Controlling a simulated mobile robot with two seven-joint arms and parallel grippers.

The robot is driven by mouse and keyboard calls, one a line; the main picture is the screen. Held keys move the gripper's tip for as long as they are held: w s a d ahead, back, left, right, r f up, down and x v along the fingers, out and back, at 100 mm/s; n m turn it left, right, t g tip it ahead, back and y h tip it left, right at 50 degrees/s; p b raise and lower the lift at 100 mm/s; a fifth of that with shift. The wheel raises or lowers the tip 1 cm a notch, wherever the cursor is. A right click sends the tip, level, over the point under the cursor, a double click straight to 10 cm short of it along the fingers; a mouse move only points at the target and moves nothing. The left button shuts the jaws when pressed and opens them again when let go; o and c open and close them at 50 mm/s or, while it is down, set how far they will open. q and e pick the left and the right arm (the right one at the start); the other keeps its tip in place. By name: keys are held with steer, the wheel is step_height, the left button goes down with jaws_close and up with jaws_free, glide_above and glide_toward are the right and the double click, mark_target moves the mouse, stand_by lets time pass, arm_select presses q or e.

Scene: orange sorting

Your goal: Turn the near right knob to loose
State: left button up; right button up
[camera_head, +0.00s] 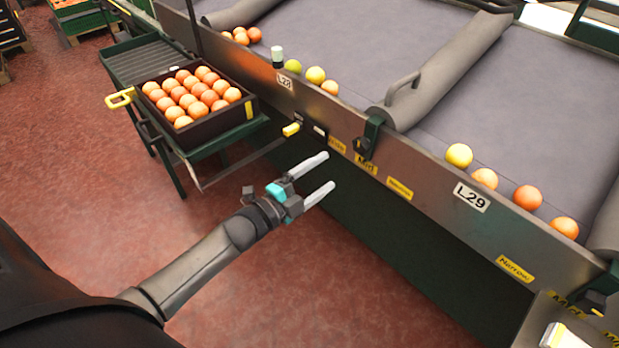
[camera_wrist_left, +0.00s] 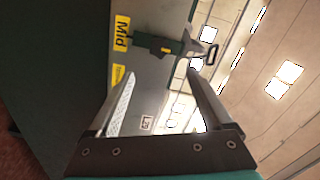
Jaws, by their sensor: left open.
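My left gripper (camera_head: 328,170) is open and empty in front of the sorting table's metal side rail (camera_head: 424,205). A dark knob (camera_head: 362,147) sits on that rail above a yellow "Mid" label (camera_head: 366,164), just beyond the fingertips and apart from them. In the left wrist view the same knob (camera_wrist_left: 160,45) with a yellow mark shows ahead of the open fingers (camera_wrist_left: 160,76). No label reading "loose" is legible. My right gripper is not in view.
A dark crate of oranges (camera_head: 250,110) rests on a green stand (camera_head: 226,141) at left. A grey padded divider (camera_head: 452,70) with a handle crosses the belt. Several fruits lie along the rail, near the L29 label (camera_head: 472,197). Red floor (camera_head: 270,270) is clear below.

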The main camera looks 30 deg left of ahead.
arm_select(q)
steer(key=shift+v, duration=1.6)
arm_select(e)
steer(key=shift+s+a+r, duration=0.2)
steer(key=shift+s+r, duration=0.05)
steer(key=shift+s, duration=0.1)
arm_select(q)
steer(key=shift+f+p, duration=0.1)
steer(key=shift+p, duration=0.25)
